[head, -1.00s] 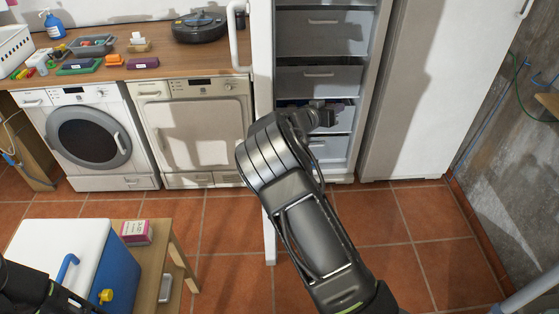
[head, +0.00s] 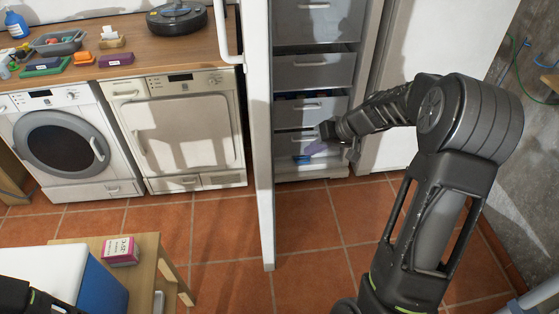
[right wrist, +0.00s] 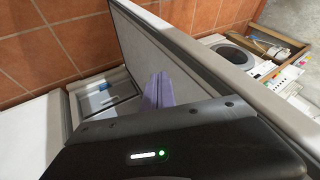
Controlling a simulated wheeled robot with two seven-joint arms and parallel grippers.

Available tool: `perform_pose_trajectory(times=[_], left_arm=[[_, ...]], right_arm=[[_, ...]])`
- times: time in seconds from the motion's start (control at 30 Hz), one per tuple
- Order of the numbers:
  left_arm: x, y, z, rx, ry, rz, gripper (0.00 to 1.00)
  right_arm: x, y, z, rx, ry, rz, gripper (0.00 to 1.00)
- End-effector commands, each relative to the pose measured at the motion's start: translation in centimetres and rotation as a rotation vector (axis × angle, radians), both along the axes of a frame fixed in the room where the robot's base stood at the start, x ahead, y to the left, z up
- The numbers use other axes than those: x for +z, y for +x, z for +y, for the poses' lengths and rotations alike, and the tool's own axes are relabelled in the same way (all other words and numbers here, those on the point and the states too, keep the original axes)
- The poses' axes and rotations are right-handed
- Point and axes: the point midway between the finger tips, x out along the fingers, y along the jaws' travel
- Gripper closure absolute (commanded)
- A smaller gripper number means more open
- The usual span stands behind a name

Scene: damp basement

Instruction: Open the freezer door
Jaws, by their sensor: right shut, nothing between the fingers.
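The white freezer door (head: 258,150) stands open and shows nearly edge-on in the head view, its white handle (head: 228,35) on the left side. To its right is the open freezer interior with grey drawers (head: 312,72). My right gripper (head: 313,149) is shut and empty, in front of the lower drawers on the door's inner side. In the right wrist view, its purplish fingers (right wrist: 158,90) show beside the inner face of the door (right wrist: 150,48); I cannot tell whether they touch it. My left gripper is out of view; only part of the left arm shows.
A dryer (head: 185,130) and a washing machine (head: 70,145) stand left of the door under a wooden counter (head: 150,50). A small wooden table (head: 150,255) with a pink-and-white box (head: 120,251) is at front left. Tiled floor (head: 225,240) is clear below the door.

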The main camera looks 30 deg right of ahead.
Motion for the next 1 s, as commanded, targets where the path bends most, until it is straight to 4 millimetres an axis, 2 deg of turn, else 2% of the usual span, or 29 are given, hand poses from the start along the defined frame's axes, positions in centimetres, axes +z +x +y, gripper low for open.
perform_pose_trajectory(times=[0.17,0.33,0.77,0.83,1.0], left_arm=[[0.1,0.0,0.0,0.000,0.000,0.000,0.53],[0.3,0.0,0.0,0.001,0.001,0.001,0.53],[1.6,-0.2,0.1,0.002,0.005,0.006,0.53],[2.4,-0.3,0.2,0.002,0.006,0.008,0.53],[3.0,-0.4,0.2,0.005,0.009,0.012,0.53]], right_arm=[[-0.3,0.3,0.1,0.000,0.000,0.000,1.00],[-1.6,1.1,0.6,0.001,0.000,0.002,1.00],[-8.1,5.3,3.0,-0.001,0.001,0.003,1.00],[-7.6,5.9,4.2,0.002,0.000,-0.001,1.00],[-7.8,6.6,6.0,0.000,-0.001,-0.001,1.00]])
